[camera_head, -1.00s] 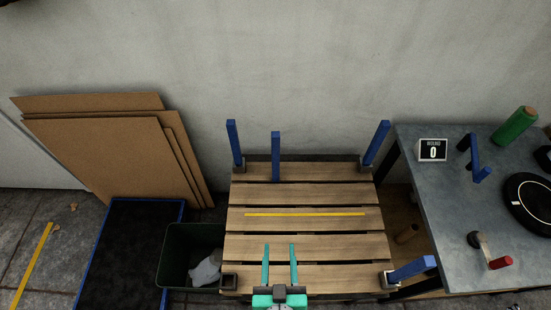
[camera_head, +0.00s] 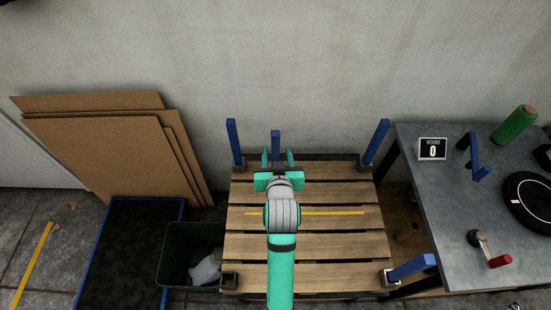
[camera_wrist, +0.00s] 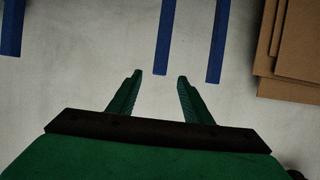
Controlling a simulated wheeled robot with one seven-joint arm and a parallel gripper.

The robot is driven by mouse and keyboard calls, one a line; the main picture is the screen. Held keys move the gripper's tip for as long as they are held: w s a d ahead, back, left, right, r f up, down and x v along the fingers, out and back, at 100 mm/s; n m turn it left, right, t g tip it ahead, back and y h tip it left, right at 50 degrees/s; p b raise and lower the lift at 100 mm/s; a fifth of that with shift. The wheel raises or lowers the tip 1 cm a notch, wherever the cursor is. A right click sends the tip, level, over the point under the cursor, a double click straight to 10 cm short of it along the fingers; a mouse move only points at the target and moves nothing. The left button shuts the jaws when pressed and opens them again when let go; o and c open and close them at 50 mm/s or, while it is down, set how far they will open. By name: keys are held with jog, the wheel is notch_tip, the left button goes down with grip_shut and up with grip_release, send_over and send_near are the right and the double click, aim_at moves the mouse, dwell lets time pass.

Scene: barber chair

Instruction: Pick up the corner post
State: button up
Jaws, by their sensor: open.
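A blue corner post (camera_head: 275,138) stands upright at the back of the wooden pallet, between the two back corners. Its lower part is hidden behind my gripper (camera_head: 277,155). My gripper is open, and its two teal fingers appear on either side of the post in the head view. In the wrist view, the post (camera_wrist: 164,38) comes down from the top edge and ends just beyond the gap between my fingertips (camera_wrist: 159,76). Nothing is visible between the fingers there.
Blue posts stand at the pallet's back left (camera_head: 234,143) and back right (camera_head: 376,142); another leans at front right (camera_head: 411,267). The front-left socket (camera_head: 229,280) is empty. A dark bin (camera_head: 172,262) is left, a grey table (camera_head: 430,205) right, a wall behind.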

aim_at(276, 139)
jog(key=x, duration=0.5)
jog(key=shift+w+a+r, duration=0.15)
jog(key=shift+w+r, duration=0.05)
jog(key=shift+w, duration=0.3)
jog(key=shift+w+f, duration=0.2)
jog(key=shift+w, duration=0.15)
jog(key=shift+x, duration=2.3)
jog(key=shift+s+f, duration=0.1)
grip_shut()
